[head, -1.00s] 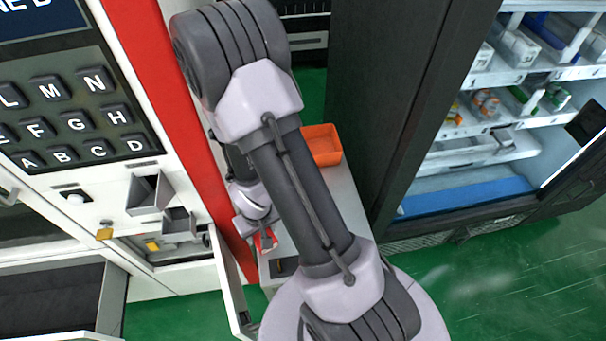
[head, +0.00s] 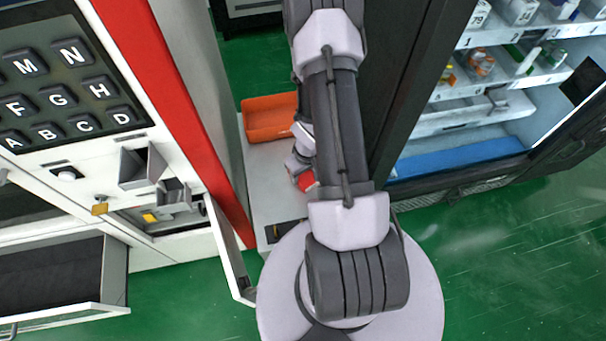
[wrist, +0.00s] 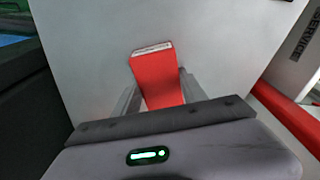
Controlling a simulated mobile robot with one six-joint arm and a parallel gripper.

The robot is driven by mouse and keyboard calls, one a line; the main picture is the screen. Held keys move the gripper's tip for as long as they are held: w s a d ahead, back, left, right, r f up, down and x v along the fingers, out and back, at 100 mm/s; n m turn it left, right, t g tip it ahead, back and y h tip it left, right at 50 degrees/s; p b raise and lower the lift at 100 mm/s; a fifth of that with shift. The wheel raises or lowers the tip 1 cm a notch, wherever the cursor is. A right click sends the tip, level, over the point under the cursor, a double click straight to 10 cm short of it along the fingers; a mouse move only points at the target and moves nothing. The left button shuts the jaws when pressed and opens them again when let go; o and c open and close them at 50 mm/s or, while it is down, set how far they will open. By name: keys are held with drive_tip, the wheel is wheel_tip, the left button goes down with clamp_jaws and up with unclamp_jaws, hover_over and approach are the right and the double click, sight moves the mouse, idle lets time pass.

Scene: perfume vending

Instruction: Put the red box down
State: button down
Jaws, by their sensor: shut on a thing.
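The red box (wrist: 157,80) has a pale, printed end face and sits between the two grey fingers of my gripper (wrist: 160,92), which is shut on it in the wrist view. In the head view the red box (head: 305,181) shows only as a small red patch beside my arm, over the light grey table (head: 270,190). My arm hides most of the gripper there. In the wrist view the pale table top (wrist: 95,45) lies beyond the box. I cannot tell whether the box touches it.
An orange bin (head: 270,118) stands at the table's far end. A dark item (head: 285,231) lies at its near end. The keypad vending machine (head: 60,95) with an open flap (head: 232,252) is on the left. An open shelved cabinet (head: 480,120) is on the right.

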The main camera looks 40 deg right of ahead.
drive_tip(key=shift+r, duration=0.15)
drive_tip(key=shift+f, duration=0.2)
drive_tip(key=c, duration=0.6)
unclamp_jaws()
drive_tip(key=shift+c, duration=0.2)
